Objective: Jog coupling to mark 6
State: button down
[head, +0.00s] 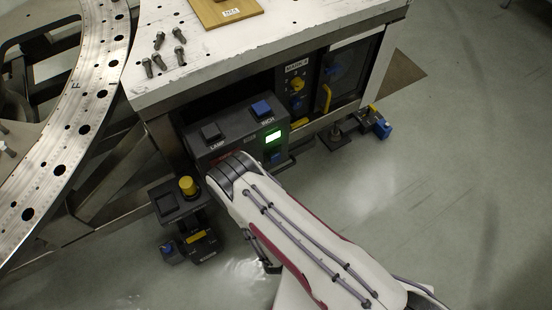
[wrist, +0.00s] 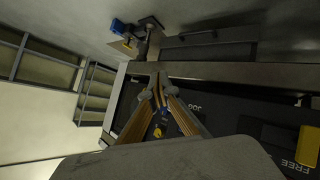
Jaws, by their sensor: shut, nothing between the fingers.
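My gripper (wrist: 158,92) shows in the wrist view with its two fingers drawn together and nothing between them. In the head view it is hidden behind my arm. In the head view the control box (head: 225,133) has a blue button marked INCH (head: 261,108), a dark LAMP button (head: 211,131) and a lit green display (head: 273,137). The curved plate (head: 88,75) carries holes and a letter F. No mark 6 is legible.
A yellow knob (head: 188,185) stands left of my arm. A yellow part marked FREE (wrist: 306,146) is at the wrist view's right.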

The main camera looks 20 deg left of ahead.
aim_at(278, 159)
jog(key=w+a+r+t+y, duration=0.1)
jog(key=w+a+r+t, duration=0.1)
jog(key=r, duration=0.5)
jog(key=shift+w+t, duration=0.7)
jog(key=shift+w, duration=0.1)
jog(key=shift+a+f, duration=0.1)
jog(key=shift+a, duration=0.05)
jog(key=w+a, duration=0.6)
jog(key=shift+w+a, duration=0.8)
jog(key=shift+w, duration=0.05)
dwell(3.2)
jog(key=shift+d, duration=0.1)
dwell(0.4)
jog(key=shift+s+d, duration=0.7)
jog(key=shift+s, duration=0.1)
